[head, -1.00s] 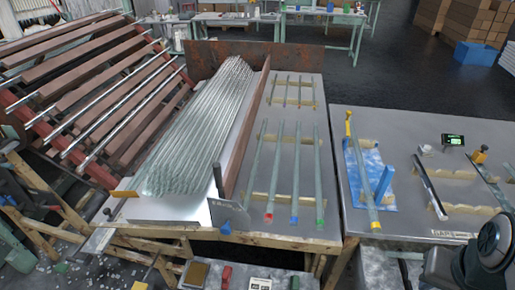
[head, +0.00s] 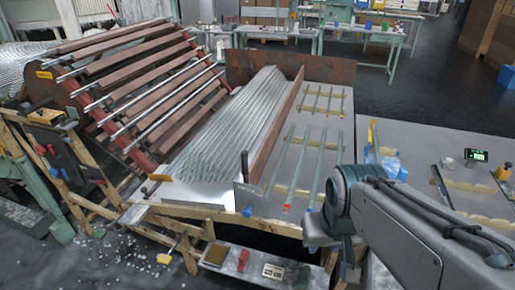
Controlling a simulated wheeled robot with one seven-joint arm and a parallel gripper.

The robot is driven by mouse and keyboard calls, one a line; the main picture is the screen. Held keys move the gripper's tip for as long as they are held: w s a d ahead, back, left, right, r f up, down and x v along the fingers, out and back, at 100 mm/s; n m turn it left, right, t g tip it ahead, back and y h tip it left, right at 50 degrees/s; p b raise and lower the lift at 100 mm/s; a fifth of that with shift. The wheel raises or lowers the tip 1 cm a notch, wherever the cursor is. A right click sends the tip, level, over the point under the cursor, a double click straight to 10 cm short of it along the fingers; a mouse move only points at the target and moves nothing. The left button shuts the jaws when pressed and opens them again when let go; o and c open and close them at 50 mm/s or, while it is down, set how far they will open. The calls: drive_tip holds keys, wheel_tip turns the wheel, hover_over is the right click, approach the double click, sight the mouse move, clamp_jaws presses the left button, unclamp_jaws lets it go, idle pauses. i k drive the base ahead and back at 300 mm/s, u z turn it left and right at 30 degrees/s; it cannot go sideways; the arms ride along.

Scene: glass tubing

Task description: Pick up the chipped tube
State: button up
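Several clear glass tubes lie side by side on wooden supports on the middle table; one tube (head: 299,165) has a red tip at its near end, and another tube (head: 320,165) lies to its right. A large bundle of tubes (head: 230,125) fills the tray left of them. I cannot make out a chip on any tube at this size. My arm reaches in from the lower right and covers the near ends of the right-hand tubes and much of the right table. My gripper's fingers cannot be seen.
A sloped rack (head: 150,82) with long rods stands at the left. A brown upright board (head: 285,105) divides the bundle from the separate tubes. The right table (head: 430,150) carries a small lit display (head: 476,155). Shards lie on the floor at lower left.

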sight(271, 185)
drive_tip(key=z, duration=0.2)
drive_tip(key=k, duration=0.4)
drive_tip(key=u, duration=0.8)
drive_tip(key=i, duration=1.05)
drive_tip(key=z, duration=0.9)
